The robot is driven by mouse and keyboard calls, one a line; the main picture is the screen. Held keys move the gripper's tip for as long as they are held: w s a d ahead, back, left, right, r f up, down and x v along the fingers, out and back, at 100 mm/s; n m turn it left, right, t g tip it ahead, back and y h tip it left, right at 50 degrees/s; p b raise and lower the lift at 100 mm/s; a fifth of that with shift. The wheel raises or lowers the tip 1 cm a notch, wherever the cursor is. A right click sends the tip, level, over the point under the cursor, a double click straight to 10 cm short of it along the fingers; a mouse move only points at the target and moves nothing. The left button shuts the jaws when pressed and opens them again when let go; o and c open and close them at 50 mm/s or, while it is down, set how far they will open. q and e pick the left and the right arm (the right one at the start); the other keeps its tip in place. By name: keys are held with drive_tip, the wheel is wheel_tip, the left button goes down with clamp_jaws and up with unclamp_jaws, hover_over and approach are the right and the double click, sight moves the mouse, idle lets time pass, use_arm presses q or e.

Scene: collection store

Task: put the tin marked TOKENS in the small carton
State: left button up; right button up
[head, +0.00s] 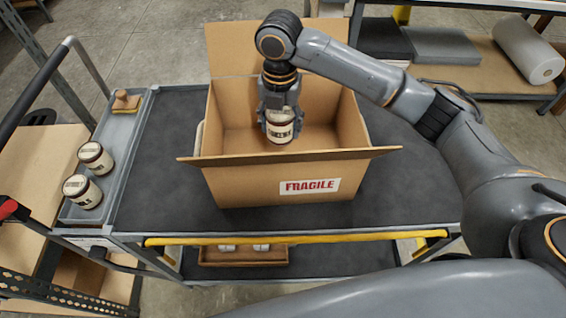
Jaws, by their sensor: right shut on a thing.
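My right gripper (279,108) reaches down over the open carton (240,185) and is shut on a tin (280,132). The tin is cream with dark bands and a label too small to read for certain. It hangs upright inside the carton's opening; I cannot tell whether it touches the carton's floor. The carton is brown cardboard with its flaps spread and a red-on-white FRAGILE label on its front. My left gripper is not in view.
The carton stands on a dark cart top (165,140). A yellow rail (290,238) crosses the cart's front. A shelf (475,80) stands behind right.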

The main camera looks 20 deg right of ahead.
drive_tip(key=shift+d+f+n, duration=0.2)
drive_tip(key=shift+d+n, duration=0.05)
drive_tip(key=shift+n, duration=0.45)
wheel_tip(320, 180, down, 10)
drive_tip(key=shift+f+p, duration=0.1)
drive_tip(key=shift+p, duration=0.5)
drive_tip(key=o, duration=1.4)
drive_tip(key=shift+f, duration=0.1)
drive_tip(key=shift+o, duration=0.2)
wheel_tip(320, 180, up, 12)
drive_tip(key=shift+r+b, duration=0.15)
drive_tip(key=shift+b, duration=0.6)
